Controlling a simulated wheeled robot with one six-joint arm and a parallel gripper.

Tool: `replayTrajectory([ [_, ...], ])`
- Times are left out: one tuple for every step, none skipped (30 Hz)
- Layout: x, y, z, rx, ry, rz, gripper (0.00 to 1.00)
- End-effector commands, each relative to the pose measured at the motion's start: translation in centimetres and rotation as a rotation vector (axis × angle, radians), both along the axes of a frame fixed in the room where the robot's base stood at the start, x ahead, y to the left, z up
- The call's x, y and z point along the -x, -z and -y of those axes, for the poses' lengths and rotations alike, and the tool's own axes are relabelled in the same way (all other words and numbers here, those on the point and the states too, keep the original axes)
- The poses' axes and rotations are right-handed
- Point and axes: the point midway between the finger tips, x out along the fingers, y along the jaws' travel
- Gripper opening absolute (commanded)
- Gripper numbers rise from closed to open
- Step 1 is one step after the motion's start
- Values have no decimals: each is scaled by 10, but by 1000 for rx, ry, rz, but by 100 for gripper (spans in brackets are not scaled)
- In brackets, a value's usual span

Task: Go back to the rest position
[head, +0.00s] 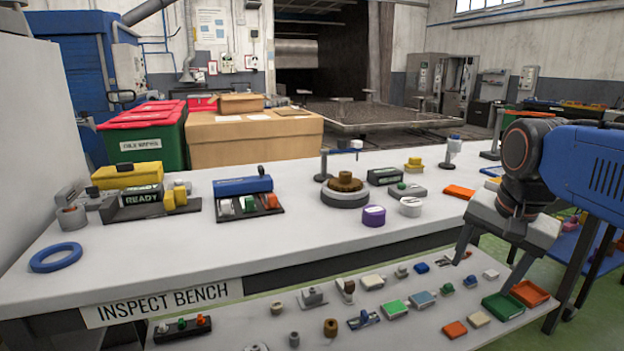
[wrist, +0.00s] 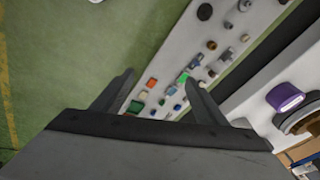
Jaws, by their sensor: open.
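My gripper (head: 484,272) is at the right of the head view, in front of the inspect bench (head: 285,240). Its fingers point down and are spread apart, with nothing between them. In the wrist view the two open fingers (wrist: 162,82) show over the lower shelf (wrist: 188,45) with small parts and the green floor. On the bench, a bronze-coloured part (head: 345,182) sits on a round grey turntable (head: 345,199). A purple cylinder (head: 373,216) stands beside it and also shows in the wrist view (wrist: 284,97).
A blue ring (head: 57,257) lies at the bench's left front. A READY sign (head: 142,198), a blue-topped tray (head: 243,186) and a white cylinder (head: 410,206) stand on the bench. The bench's front middle is clear.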

Motion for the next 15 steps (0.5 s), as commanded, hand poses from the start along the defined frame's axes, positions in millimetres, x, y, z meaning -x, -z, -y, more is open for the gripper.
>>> replayTrajectory([
  [15,13,-6,22,-82,13,66],
  [22,22,-8,36,-135,22,66],
  [31,33,-12,56,-205,33,66],
  [39,41,-14,73,-259,42,66],
  [45,50,-16,89,-311,50,66],
  [54,61,-19,110,-379,61,66],
  [61,70,-21,126,-428,69,66],
  [67,78,-23,141,-473,75,66],
  [74,88,-25,161,-531,84,66],
  [78,94,-26,175,-570,91,66],
  [83,100,-27,187,-605,97,66],
  [88,108,-28,202,-646,103,66],
  [91,112,-29,213,-673,109,66],
  [94,117,-30,221,-695,110,66],
  [96,121,-30,231,-721,114,66],
])
